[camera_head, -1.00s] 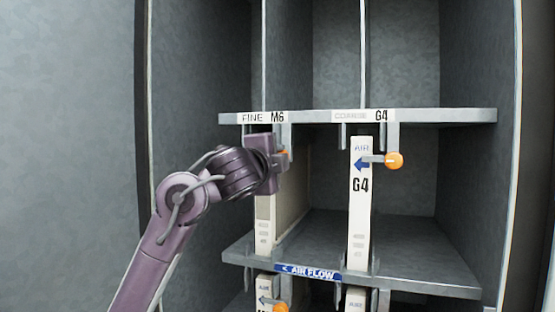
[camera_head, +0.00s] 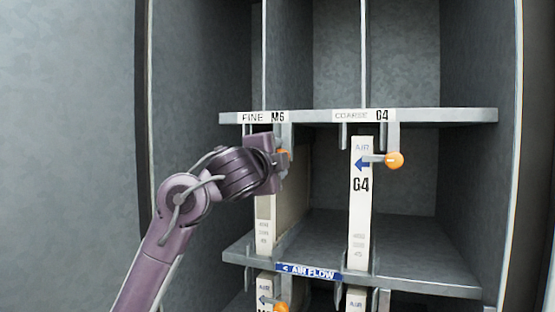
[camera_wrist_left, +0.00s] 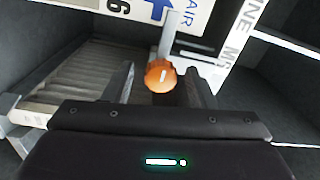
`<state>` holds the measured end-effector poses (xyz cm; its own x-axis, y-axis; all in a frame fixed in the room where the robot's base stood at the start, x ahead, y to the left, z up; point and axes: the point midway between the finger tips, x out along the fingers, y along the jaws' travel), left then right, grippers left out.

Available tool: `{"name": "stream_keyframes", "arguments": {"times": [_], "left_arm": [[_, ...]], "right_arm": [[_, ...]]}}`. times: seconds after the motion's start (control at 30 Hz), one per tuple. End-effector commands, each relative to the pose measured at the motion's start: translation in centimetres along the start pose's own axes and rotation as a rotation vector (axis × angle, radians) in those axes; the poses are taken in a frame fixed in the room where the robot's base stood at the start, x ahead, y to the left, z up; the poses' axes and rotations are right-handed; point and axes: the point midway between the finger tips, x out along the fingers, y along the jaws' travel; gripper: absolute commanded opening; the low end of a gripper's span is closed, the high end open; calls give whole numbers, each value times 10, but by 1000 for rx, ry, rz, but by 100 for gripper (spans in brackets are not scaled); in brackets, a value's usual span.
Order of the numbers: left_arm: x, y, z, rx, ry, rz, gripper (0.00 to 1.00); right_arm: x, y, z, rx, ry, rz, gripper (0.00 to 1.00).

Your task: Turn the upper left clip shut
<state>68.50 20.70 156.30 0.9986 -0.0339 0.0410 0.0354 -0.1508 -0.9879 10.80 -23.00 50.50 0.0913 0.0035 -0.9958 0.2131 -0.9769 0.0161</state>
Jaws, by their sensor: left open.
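The upper left clip is a grey lever (camera_wrist_left: 170,35) with an orange knob (camera_wrist_left: 160,75). In the wrist view the lever runs from the knob to the white M6 filter frame (camera_wrist_left: 195,35). In the head view only a bit of the orange knob (camera_head: 284,155) shows behind my gripper. My left gripper (camera_wrist_left: 160,88) is open, with one finger on each side of the knob. I cannot tell whether either finger touches it. In the head view the left gripper (camera_head: 280,160) covers the upper part of the M6 filter (camera_head: 264,225). My right gripper is not in view.
To the right, the G4 filter (camera_head: 360,215) has its own clip with an orange knob (camera_head: 395,160), its lever pointing left. A grey shelf (camera_head: 430,115) with labels runs above. A lower shelf (camera_head: 420,268) carries a blue air flow label. More filters stand below.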

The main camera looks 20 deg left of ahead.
Motion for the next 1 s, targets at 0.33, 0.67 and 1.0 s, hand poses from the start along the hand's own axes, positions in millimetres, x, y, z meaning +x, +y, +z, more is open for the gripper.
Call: {"name": "stream_keyframes", "arguments": {"times": [0.33, 0.67, 1.0], "left_arm": [[-21, 2, -1, 0, 5, -3, 51], [-68, 0, -2, -2, 6, 0, 51], [-78, 0, 0, 1, 0, 0, 51]], "right_arm": [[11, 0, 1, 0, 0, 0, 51], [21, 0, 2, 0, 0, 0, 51], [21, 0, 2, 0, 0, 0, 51]]}}
